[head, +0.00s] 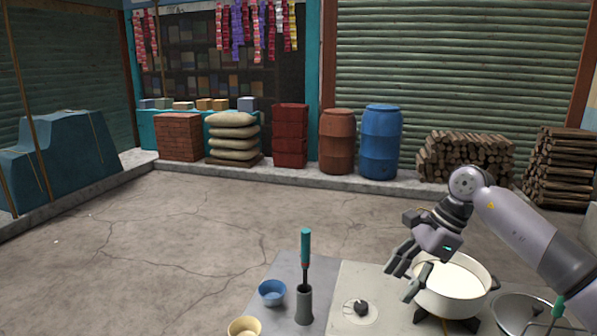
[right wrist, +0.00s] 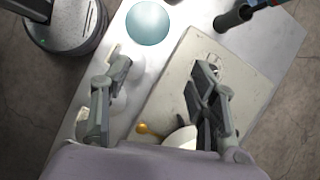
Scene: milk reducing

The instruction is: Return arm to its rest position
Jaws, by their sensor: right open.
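My right gripper (head: 407,274) is in the head view at the right, above the worktop beside the white pot's left rim. In the right wrist view, its two fingers (right wrist: 158,78) are spread wide with nothing between them. The white pot (head: 445,301) holds pale, milk-like liquid and stands on a dark burner support; the gripper and forearm hide part of its rim. My right arm reaches in from the right edge, bent at the wrist. My left gripper is not in view.
A blue bowl (head: 272,293), a yellow bowl (head: 244,328) and a grey holder (head: 303,307) with a teal-handled tool (head: 306,249) stand left of the stove top (head: 345,281). A metal pan (head: 512,314) is at lower right. Open floor lies beyond the counter.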

